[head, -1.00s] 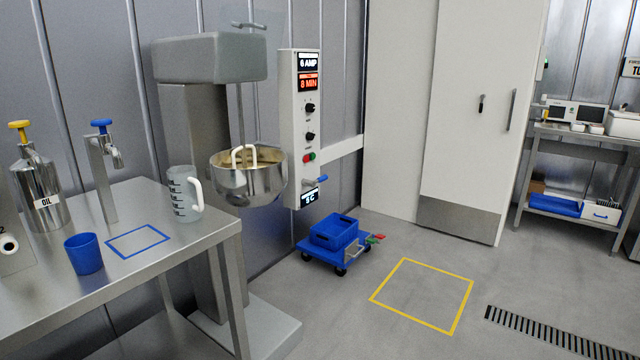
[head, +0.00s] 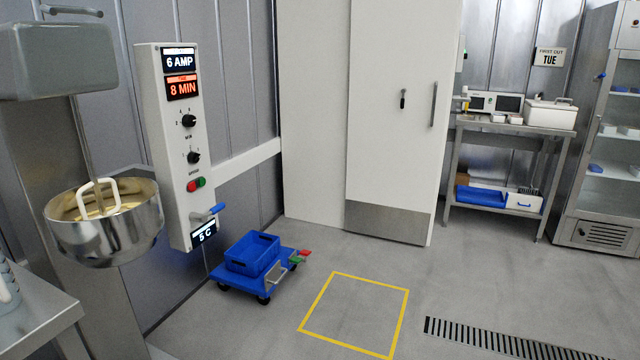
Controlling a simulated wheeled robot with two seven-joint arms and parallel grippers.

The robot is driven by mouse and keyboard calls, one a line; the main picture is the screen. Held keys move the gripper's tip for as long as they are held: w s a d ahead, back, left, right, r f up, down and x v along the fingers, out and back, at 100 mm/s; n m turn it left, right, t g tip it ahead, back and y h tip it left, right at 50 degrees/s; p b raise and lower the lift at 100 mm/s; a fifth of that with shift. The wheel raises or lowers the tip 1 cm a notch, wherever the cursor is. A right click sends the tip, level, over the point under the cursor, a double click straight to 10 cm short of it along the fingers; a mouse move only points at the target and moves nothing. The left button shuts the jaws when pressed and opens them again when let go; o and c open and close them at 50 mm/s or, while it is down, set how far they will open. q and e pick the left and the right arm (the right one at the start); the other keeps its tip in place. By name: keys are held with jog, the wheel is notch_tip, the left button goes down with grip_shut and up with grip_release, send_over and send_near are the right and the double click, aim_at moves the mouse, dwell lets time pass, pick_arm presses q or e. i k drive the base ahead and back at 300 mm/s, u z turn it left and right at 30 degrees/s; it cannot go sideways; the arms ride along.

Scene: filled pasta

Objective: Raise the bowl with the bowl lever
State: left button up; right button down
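The steel mixer bowl (head: 112,240) hangs at the left of the head view, below the grey mixer head (head: 62,60). It has a white handle-like loop (head: 98,198) at its top and pale contents inside. The white control panel (head: 172,150) stands to the right of the bowl. A lever with a blue grip (head: 214,209) sticks out to the right near the panel's bottom, just above a small display reading 5 C. It is the likely bowl lever, though no label names it. Neither of my grippers shows.
A blue cart with a blue crate (head: 252,255) stands on the floor below the panel. A steel table corner (head: 40,315) is at the lower left. Floor inside the yellow square (head: 355,312) is clear. A drain grate (head: 510,340) lies to its right.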

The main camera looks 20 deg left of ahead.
aim_at(198, 217)
jog(key=u, duration=0.1)
jog(key=i, duration=1.45)
jog(key=u, duration=1.35)
jog(key=i, duration=0.65)
jog(key=u, duration=0.6)
